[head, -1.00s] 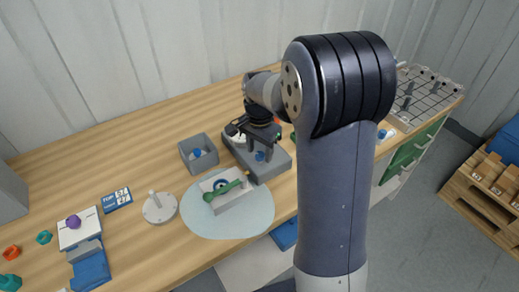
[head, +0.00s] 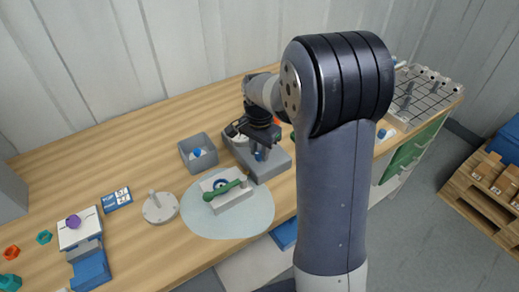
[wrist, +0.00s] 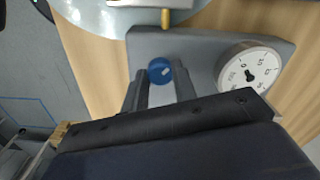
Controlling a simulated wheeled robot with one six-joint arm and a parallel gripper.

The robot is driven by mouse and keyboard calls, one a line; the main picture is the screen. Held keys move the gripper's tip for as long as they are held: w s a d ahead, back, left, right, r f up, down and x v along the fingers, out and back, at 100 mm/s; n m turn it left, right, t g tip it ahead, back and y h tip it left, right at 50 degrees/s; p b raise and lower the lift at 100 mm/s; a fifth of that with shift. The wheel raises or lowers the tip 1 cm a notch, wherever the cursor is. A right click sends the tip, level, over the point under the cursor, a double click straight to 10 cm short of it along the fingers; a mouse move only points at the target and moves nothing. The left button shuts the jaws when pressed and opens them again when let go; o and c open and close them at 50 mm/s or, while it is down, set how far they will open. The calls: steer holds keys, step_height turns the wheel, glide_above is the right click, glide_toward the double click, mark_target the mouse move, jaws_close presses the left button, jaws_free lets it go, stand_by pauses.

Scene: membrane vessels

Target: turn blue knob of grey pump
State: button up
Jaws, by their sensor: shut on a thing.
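The grey pump (head: 268,168) stands on the bench in the head view, a white dial on its top. In the wrist view, its grey body (wrist: 195,48) carries the round white dial gauge (wrist: 249,70) to the right of the knob. The blue knob (wrist: 160,69) has a small pale mark and lies between my fingertips; a bit of it shows in the head view (head: 257,156). My gripper (wrist: 159,78) is shut on the knob, one finger on each side. In the head view, my gripper (head: 259,148) points down over the pump.
A white block with a green handle (head: 228,195) sits on a pale round mat (head: 258,220) in front of the pump. A grey open box (head: 187,161) holding a blue piece is to the left. A white round stand (head: 160,209) is farther left. The bench's front edge is close.

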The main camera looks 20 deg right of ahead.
mark_target(260, 154)
steer(key=n, duration=0.3)
steer(key=shift+n, duration=0.3)
steer(key=shift+n+p, duration=0.3)
steer(key=shift+n, duration=1.6)
steer(key=o, duration=1)
steer(key=shift+r, duration=0.15)
step_height(260, 154, up, 10)
steer(key=shift+r, duration=0.25)
